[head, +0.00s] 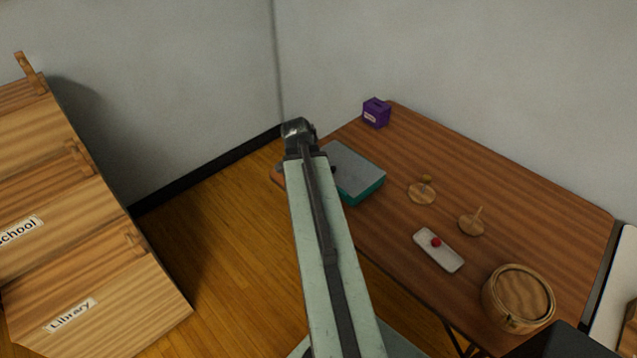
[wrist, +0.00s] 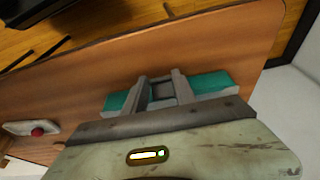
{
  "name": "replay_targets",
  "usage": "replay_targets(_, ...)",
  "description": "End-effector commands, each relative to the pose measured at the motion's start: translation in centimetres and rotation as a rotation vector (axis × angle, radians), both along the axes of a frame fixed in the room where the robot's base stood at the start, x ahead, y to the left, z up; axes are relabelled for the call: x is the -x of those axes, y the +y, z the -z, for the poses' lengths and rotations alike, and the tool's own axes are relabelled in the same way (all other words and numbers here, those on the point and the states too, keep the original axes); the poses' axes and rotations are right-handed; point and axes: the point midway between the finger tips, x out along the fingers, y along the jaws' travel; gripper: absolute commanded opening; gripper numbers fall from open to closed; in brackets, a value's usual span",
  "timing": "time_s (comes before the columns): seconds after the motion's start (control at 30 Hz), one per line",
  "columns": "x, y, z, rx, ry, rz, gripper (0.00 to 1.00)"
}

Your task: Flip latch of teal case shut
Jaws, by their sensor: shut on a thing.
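The teal case (head: 365,191) has a grey top and lies near the left end of the wooden table. In the head view my arm covers its left part. In the wrist view its teal side (wrist: 211,83) shows on both sides of my gripper (wrist: 162,92). My gripper's grey fingers are at the case, shut on a small part at its side that appears to be the latch. The latch itself is hard to make out between the fingers, so I cannot tell its angle. In the head view the fingertips are hidden behind my arm.
On the table (head: 400,260) stand a purple box (head: 376,113), two wooden spinning-top shapes (head: 421,193), a white tray (head: 449,258) with a red ball (head: 436,242), and a round wooden box (head: 518,297). Labelled wooden bins (head: 90,290) stand at left. Floor between is clear.

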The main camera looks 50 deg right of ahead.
Motion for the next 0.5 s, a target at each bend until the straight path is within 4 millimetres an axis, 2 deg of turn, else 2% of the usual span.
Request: replay_targets(0.5, -0.04, 0.09, 0.25, 0.085, 0.006, -0.001, 0.0)
